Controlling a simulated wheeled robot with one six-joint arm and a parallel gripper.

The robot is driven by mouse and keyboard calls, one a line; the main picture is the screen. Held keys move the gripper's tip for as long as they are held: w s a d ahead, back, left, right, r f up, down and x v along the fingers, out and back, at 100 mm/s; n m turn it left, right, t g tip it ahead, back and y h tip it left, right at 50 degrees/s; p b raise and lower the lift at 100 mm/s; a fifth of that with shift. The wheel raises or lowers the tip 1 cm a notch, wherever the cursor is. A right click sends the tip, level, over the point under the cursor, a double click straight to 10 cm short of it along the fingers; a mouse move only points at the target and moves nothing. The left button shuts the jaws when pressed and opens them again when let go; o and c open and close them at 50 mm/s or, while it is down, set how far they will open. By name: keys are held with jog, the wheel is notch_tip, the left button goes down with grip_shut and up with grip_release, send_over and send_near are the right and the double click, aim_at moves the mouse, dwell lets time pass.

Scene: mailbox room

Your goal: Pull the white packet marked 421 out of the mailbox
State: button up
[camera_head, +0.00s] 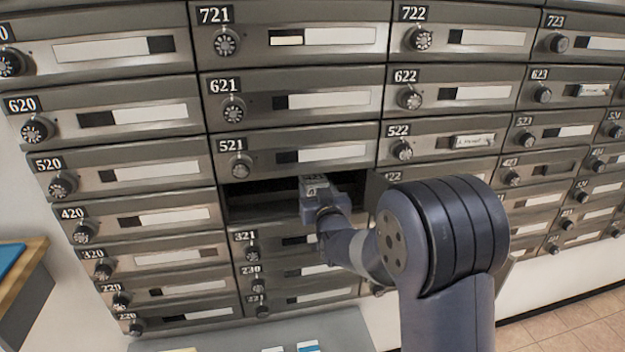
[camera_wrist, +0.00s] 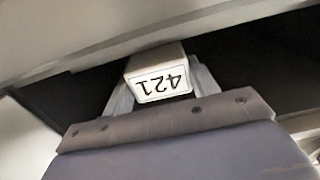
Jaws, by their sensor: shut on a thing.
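The white packet marked 421 (camera_wrist: 157,62) shows upside down in the wrist view, at the mouth of the dark slot. My gripper's two fingers (camera_wrist: 163,84) lie on either side of it and are shut on it. In the head view my gripper (camera_head: 315,184) is at the open mailbox (camera_head: 262,198), which lies below door 521 and above door 321. The packet's end (camera_head: 316,181) shows small there. The back of the packet and the inside of the mailbox are hidden in shadow.
Closed doors surround the opening, with door 521 (camera_head: 300,156) just above and door 321 (camera_head: 310,240) below. A grey ledge (camera_head: 240,338) juts out under the mailboxes. A wooden table edge (camera_head: 22,270) is at the far left. Tiled floor (camera_head: 560,325) shows at lower right.

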jog(key=shift+s+r+b, duration=0.1)
jog(key=shift+r+b, duration=0.2)
jog(key=b+v, duration=0.5)
jog(key=v, duration=1)
jog(key=shift+b, duration=0.4)
